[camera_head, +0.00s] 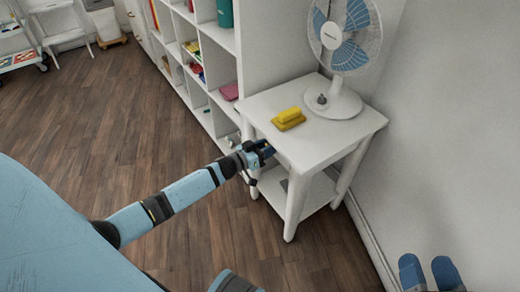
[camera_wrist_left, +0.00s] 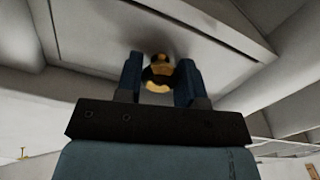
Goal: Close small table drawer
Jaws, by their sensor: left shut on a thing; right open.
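The small white table (camera_head: 335,135) stands against the wall at the right in the head view. Its drawer front (camera_wrist_left: 105,30) fills the upper part of the left wrist view, with a dark line along its edges. A round brass knob (camera_wrist_left: 158,72) is on this front. My left gripper (camera_head: 268,149) is at the table's front side, and in the left wrist view its two blue fingers (camera_wrist_left: 160,78) are shut on the knob. How far the drawer stands out is hard to tell. My right gripper (camera_head: 428,270) is open and empty at the lower right of the head view.
A blue-bladed fan (camera_head: 344,100) and a yellow object (camera_head: 289,118) stand on the tabletop. A white shelf unit (camera_head: 222,85) with coloured items is just left of the table. The wooden floor (camera_head: 110,120) to the left is clear.

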